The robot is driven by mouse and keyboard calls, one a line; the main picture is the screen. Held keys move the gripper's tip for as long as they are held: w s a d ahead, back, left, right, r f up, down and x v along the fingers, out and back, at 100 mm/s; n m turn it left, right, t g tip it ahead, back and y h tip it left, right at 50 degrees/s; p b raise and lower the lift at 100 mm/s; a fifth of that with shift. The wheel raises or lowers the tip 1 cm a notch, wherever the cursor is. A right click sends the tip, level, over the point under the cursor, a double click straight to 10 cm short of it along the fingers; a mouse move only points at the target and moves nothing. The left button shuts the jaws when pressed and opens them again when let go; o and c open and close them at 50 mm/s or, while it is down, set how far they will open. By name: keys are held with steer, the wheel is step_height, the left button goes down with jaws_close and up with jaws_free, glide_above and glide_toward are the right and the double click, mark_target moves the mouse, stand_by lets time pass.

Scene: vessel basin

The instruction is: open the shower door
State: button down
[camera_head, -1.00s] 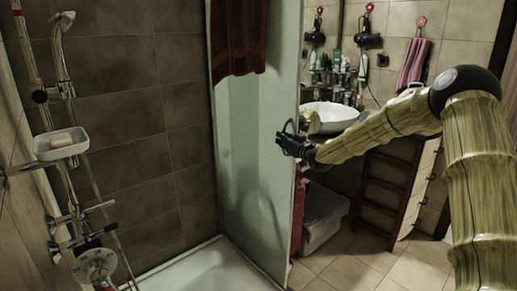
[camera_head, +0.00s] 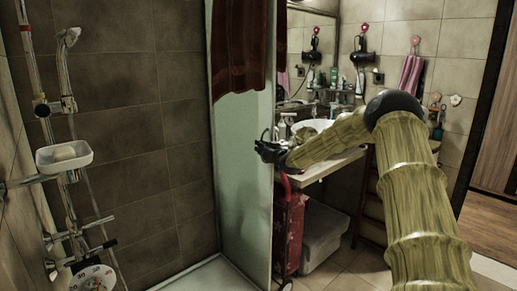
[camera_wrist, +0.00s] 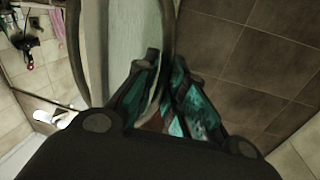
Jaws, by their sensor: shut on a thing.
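The shower door (camera_head: 238,180) is a pale, frosted upright panel in the middle of the head view, beside the tiled shower corner. My gripper (camera_head: 264,147) is at the door's right edge, about halfway up, and is shut on the door. In the wrist view my gripper's fingers (camera_wrist: 166,72) close around the edge region, next to the pale panel (camera_wrist: 126,38). A dark curved strip runs between the fingertips; I cannot tell whether it is a handle or the door's rim. The exact contact is partly hidden by the fingers.
A dark red towel (camera_head: 238,50) covers the door's upper part. The shower tray (camera_head: 205,275) lies at the door's foot. A shower rail with a soap dish (camera_head: 64,157) stands left. A red item (camera_head: 290,228) and grey bin (camera_head: 322,237) are close behind the door's right edge.

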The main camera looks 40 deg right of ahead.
steer(key=c, duration=1.5)
jaws_free()
steer(key=shift+s+d+r, duration=0.1)
steer(key=shift+s+r, duration=0.15)
steer(key=shift+s+a+r, duration=0.1)
steer(key=shift+s+a, duration=0.1)
steer(key=shift+s, duration=1.85)
steer(key=shift+s+a, duration=0.25)
steer(key=shift+s, duration=1.85)
steer(key=shift+s+a+r, duration=0.1)
steer(key=shift+s+a, duration=0.1)
steer(key=shift+s, duration=1.85)
steer(key=shift+w+f, duration=0.25)
